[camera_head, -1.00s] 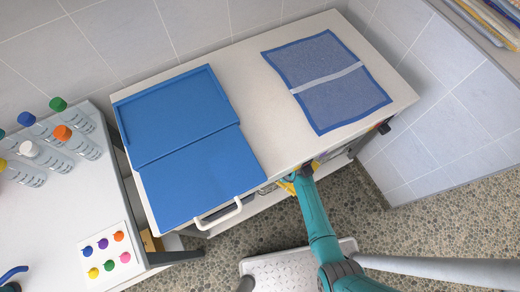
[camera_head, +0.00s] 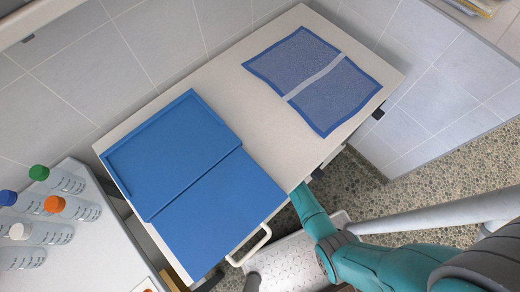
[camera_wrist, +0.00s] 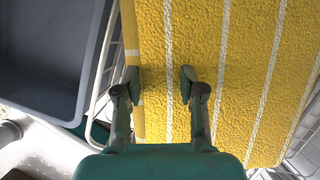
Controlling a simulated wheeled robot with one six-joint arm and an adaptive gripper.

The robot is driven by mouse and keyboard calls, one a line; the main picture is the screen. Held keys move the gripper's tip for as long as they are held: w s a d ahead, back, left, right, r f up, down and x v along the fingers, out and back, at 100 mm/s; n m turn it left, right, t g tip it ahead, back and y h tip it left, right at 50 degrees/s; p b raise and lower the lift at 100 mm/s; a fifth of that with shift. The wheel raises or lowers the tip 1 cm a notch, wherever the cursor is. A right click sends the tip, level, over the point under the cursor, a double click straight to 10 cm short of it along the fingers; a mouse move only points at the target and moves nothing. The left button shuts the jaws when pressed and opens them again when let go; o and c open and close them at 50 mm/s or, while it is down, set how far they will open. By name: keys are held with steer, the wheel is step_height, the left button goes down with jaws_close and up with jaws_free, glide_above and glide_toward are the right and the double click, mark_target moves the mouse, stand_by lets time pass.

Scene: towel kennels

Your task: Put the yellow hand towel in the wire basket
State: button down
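The yellow hand towel (camera_wrist: 240,70), with white stripes, fills the middle and right of the wrist view. My gripper (camera_wrist: 160,80) is in front of it with its two fingers apart. Towel surface shows between and beyond the fingers; I cannot tell whether they touch it. White wire bars (camera_wrist: 103,75) run along the towel's left side and more show at the lower right; they look like part of a wire basket, mostly hidden by the towel. In the head view my gripper and the towel are hidden below the tabletop's front edge.
A grey bin (camera_wrist: 45,50) is left of the wire in the wrist view. Bottles (camera_head: 45,232) stand on a left-hand table. A white handle (camera_head: 250,247) juts out in front.

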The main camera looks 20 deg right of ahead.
steer(key=shift+f, duration=5)
steer(key=c, duration=0.7)
jaws_free()
steer(key=shift+s, duration=0.1)
steer(key=shift+r, duration=0.1)
steer(key=shift+v, duration=5.9)
